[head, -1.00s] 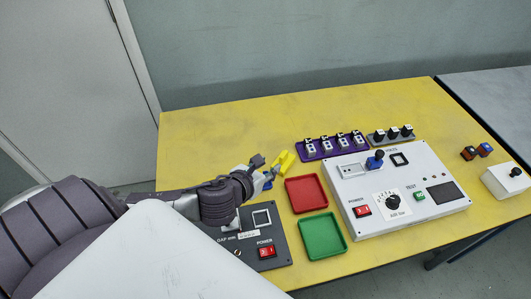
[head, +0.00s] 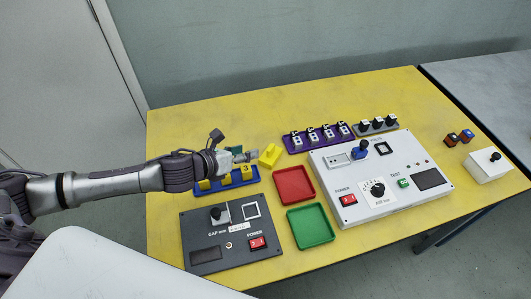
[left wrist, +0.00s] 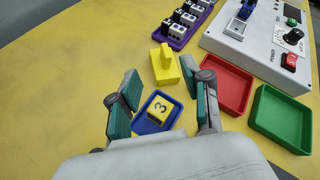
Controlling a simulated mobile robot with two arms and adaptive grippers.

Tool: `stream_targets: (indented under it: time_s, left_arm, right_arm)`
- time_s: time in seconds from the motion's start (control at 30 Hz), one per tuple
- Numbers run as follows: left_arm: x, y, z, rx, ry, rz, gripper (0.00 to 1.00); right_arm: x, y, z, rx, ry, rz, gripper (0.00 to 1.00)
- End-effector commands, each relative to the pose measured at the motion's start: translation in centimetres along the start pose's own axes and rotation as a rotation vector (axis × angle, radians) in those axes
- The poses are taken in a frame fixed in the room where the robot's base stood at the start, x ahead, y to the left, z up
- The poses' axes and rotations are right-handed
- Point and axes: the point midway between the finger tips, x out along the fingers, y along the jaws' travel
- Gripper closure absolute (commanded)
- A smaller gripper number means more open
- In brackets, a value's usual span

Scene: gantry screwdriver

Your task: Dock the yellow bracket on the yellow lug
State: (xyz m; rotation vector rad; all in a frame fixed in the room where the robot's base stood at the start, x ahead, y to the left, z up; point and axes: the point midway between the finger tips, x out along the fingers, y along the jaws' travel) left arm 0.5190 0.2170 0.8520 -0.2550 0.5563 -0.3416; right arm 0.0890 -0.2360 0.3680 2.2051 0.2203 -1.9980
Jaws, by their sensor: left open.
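A yellow piece (head: 270,155) stands on the table behind the red tray. In the left wrist view the yellow piece (left wrist: 166,70) has a blocky base and a narrower raised part. I cannot tell whether it is the bracket alone or bracket and lug together. My left gripper (head: 246,154) is just left of it, open and empty. In the left wrist view the fingers of my left gripper (left wrist: 167,88) are spread, with the yellow piece ahead, apart from them. My right gripper is not in view.
A blue tray (head: 211,190) with several yellow blocks lies under my left gripper; one block shows a 3. A red tray (head: 294,186), a green tray (head: 310,227), a dark panel (head: 225,235), a white panel (head: 400,205) and a purple rack (head: 318,141) stand close. The table's back left is bare.

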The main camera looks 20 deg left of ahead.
Motion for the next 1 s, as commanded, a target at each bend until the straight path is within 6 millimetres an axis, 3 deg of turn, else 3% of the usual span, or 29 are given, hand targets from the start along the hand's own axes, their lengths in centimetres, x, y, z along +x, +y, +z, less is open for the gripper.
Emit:
stream_targets:
  time_s: [0.2, 0.47, 0.7, 1.0]
  left_arm:
    - [3.9, 0.0, 0.0, 0.000, -0.001, 0.001, 0.52]
    - [5.9, -0.3, -0.2, 0.001, 0.000, 0.001, 0.52]
    - [9.3, -0.6, -0.7, 0.001, -0.001, 0.002, 0.52]
    - [10.1, -0.6, -0.8, 0.003, 0.000, 0.002, 0.52]
  right_arm:
    - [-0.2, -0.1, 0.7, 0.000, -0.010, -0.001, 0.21]
    - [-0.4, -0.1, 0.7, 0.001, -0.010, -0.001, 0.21]
    - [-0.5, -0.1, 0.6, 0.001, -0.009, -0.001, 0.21]
    - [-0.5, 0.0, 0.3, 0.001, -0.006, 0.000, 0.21]
